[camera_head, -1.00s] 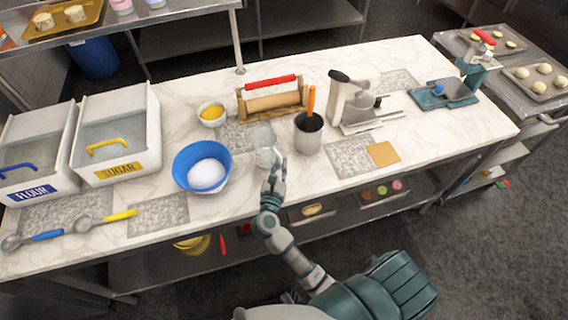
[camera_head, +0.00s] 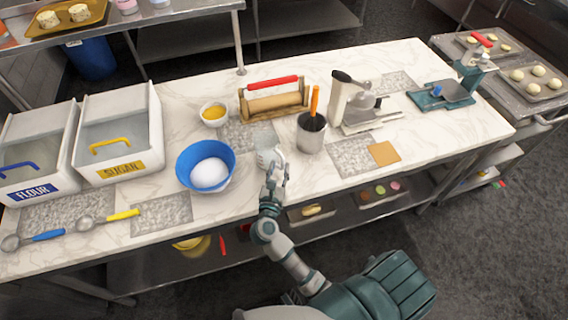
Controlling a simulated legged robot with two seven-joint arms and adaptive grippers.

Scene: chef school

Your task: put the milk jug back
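A small pale, partly see-through vessel, which looks like the milk jug (camera_head: 265,157), is at the tip of my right gripper (camera_head: 273,167). The fingers appear closed on its near side, though they are small and partly blend with it. It is over the front middle of the marble counter (camera_head: 300,190), between the blue bowl (camera_head: 187,163) and the grey utensil pot (camera_head: 311,137). I cannot tell whether it touches the counter. My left gripper is out of view.
A small yellow-filled bowl (camera_head: 214,114) and a rolling pin rack (camera_head: 273,100) stand behind. A mixer-like device (camera_head: 345,104) is to the right. Flour (camera_head: 35,160) and sugar (camera_head: 118,135) bins stand left. Speckled mats and scoops lie along the front.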

